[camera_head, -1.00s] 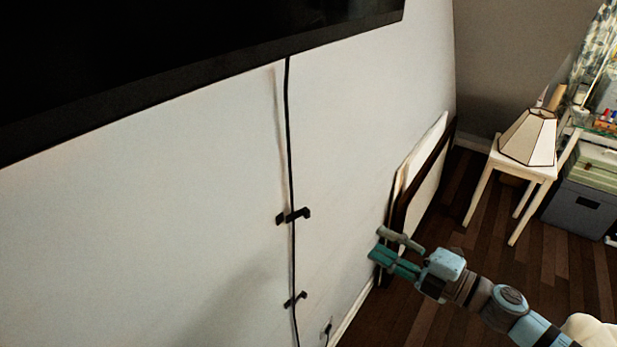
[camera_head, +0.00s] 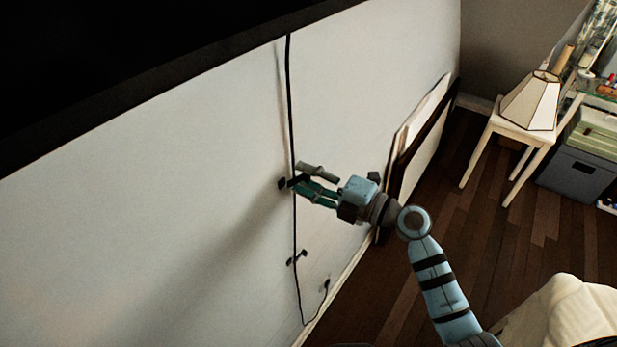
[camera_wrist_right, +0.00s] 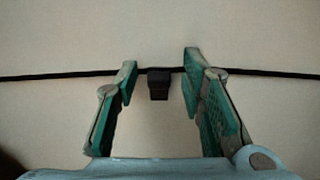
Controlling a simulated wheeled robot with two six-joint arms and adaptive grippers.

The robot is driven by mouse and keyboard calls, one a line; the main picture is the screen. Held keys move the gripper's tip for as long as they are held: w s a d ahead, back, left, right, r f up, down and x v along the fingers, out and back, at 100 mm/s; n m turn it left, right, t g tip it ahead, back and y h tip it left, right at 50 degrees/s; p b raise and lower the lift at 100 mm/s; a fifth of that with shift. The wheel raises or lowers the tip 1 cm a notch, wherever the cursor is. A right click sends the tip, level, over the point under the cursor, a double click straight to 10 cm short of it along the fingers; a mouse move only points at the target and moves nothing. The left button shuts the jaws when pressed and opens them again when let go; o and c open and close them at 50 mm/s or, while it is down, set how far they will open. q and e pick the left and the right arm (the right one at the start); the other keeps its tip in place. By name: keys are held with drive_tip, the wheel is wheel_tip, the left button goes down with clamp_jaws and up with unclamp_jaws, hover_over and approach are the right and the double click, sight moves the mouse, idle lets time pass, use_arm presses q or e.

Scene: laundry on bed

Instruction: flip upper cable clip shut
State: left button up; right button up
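The black upper cable clip (camera_head: 283,184) is on the white wall at the thin black cable (camera_head: 290,110). My right gripper (camera_head: 299,174) is open at this clip and hides its right part in the head view. In the right wrist view the cable (camera_wrist_right: 60,76) runs across, and a dark block of the clip (camera_wrist_right: 158,86) shows between the two spread fingers of my gripper (camera_wrist_right: 161,64). I see a gap on both sides of the block. I cannot tell how far open the clip is. My left gripper is not in view.
A lower clip (camera_head: 297,257) sits further down the cable, above a wall plug (camera_head: 326,284). A large black screen (camera_head: 120,70) hangs above. A framed panel (camera_head: 420,135) leans on the wall at right. A lamp (camera_head: 532,102) stands on a white stool. The floor between is clear.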

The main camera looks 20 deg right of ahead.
drive_tip(key=shift+d, duration=0.1)
drive_tip(key=shift+c, duration=0.6)
clamp_jaws()
drive_tip(key=shift+w+f+n+g+y+b, duration=0.2)
drive_tip(key=shift+n+g+y+b, duration=0.1)
drive_tip(key=shift+g+b, duration=0.15)
drive_tip(key=shift+w+r+n+g+y+b, duration=0.1)
drive_tip(key=shift+w+n+g+y+b, duration=0.05)
drive_tip(key=shift+n+g+y+b, duration=0.15)
drive_tip(key=shift+r, duration=0.15)
drive_tip(key=shift+o, duration=0.6)
unclamp_jaws()
